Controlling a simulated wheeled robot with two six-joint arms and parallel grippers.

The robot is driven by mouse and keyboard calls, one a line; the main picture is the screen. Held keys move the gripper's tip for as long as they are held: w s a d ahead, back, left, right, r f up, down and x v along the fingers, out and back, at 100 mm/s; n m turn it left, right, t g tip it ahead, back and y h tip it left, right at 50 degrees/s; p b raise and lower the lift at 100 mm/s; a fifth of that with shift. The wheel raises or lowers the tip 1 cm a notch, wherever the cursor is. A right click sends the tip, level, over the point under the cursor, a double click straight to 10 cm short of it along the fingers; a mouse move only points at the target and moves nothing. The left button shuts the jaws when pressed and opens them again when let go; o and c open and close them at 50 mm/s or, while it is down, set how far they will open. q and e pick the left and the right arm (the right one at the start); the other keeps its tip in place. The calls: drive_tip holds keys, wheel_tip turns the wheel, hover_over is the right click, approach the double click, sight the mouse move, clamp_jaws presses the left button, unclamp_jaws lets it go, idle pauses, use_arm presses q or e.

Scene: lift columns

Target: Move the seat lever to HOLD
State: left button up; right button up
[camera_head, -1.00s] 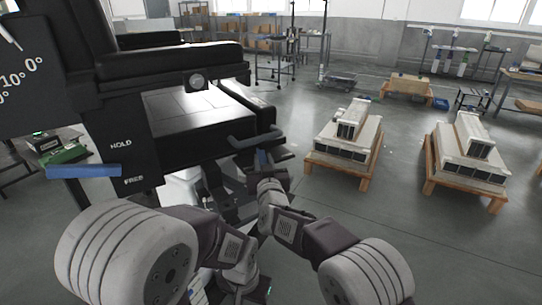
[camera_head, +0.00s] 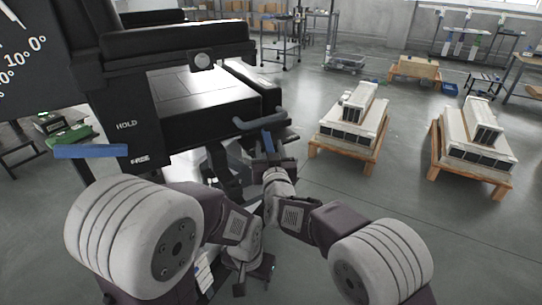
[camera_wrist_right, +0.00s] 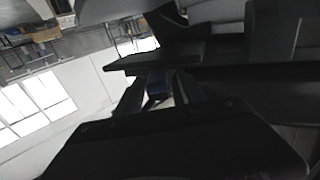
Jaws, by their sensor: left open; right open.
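The blue seat lever (camera_head: 90,151) sticks out to the left of a black panel, at the left of the head view. It lies level between the white words HOLD (camera_head: 127,124) and FREE (camera_head: 140,159), closer to FREE. My left gripper (camera_head: 254,278) is low in the head view, to the right of and below the lever, apart from it and open. My right gripper (camera_head: 268,148) is just below a blue-grey handle (camera_head: 260,121), far right of the lever. It is open; the right wrist view shows a small blue piece (camera_wrist_right: 158,86) between its fingers, which I cannot identify.
A black padded machine (camera_head: 185,95) fills the upper left, with a dial plate at its edge. Two wooden pallets with pale blocks (camera_head: 350,120) (camera_head: 478,140) stand on the floor at right. Open grey floor lies around them. A dark bar (camera_wrist_right: 155,60) crosses ahead of my right fingers.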

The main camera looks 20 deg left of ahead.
drive_tip(key=v, duration=0.6)
drive_tip(key=shift+p, duration=0.35)
drive_tip(key=d+f+m+g+h, duration=0.1)
drive_tip(key=d+f+g+h, duration=0.15)
drive_tip(key=d+f, duration=0.55)
drive_tip(key=d+f+m+g+h, duration=0.15)
drive_tip(key=d+f+g, duration=0.3)
drive_tip(key=d, duration=0.85)
drive_tip(key=s+d+f+m+g+h, duration=0.2)
drive_tip(key=s+d+f+g, duration=0.2)
drive_tip(key=s+d, duration=0.6)
drive_tip(key=s+d+f+m+g+h, duration=0.2)
drive_tip(key=s+d+f+g, duration=0.2)
drive_tip(key=s+d, duration=0.65)
wheel_tip(320, 180, up, 28)
drive_tip(key=s+a+p, duration=0.1)
drive_tip(key=a+p, duration=0.1)
drive_tip(key=p, duration=2.6)
drive_tip(key=shift+s+a+n, duration=0.15)
drive_tip(key=shift+a+n, duration=0.05)
drive_tip(key=shift+n, duration=0.15)
